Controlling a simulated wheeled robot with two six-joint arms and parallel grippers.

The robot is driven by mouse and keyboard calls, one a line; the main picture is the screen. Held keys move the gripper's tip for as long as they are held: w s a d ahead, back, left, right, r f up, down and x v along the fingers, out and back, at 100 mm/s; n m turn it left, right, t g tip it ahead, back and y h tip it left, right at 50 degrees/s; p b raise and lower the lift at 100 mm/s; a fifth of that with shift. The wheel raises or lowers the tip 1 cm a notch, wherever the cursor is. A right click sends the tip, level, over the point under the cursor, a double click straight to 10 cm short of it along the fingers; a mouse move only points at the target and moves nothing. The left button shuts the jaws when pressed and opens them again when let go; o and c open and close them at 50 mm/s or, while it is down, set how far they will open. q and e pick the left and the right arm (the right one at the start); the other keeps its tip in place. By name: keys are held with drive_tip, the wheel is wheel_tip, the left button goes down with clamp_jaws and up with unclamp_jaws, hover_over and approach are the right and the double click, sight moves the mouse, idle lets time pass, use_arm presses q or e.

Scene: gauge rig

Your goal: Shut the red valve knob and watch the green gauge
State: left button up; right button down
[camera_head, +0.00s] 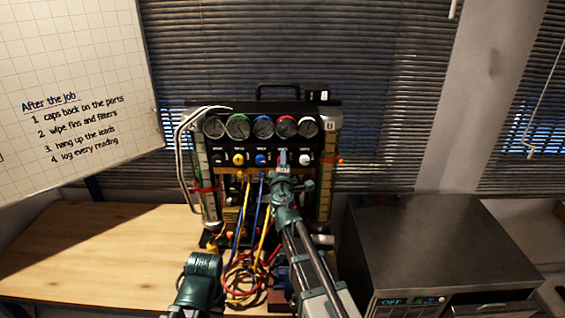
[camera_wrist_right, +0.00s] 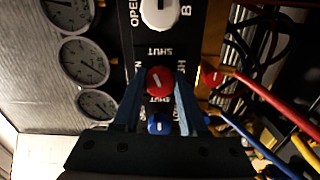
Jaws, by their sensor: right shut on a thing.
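The manifold rig (camera_head: 325,110) stands upright on the bench with a row of gauges above a row of knobs. The green gauge (camera_head: 238,126) is second from the left; its needle is too small to read. In the right wrist view the red valve knob (camera_wrist_right: 160,78) sits between the fingers, its white mark tilted between printed labels. My right gripper (camera_head: 283,165) is shut on this knob and hides most of it in the head view. My left arm (camera_head: 200,280) shows at the bottom, but its fingers do not.
The blue knob (camera_wrist_right: 160,124) and white knob (camera_wrist_right: 158,10) flank the red one closely. Coloured hoses (camera_head: 245,275) hang below the rig and coil on the bench. A grey metal unit (camera_head: 440,240) stands at the right. The wooden bench (camera_head: 90,250) is clear at the left.

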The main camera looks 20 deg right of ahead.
drive_tip(key=shift+s+m, duration=0.1)
drive_tip(key=shift+m, duration=2.1)
drive_tip(key=shift+c, duration=2.2)
unclamp_jaws()
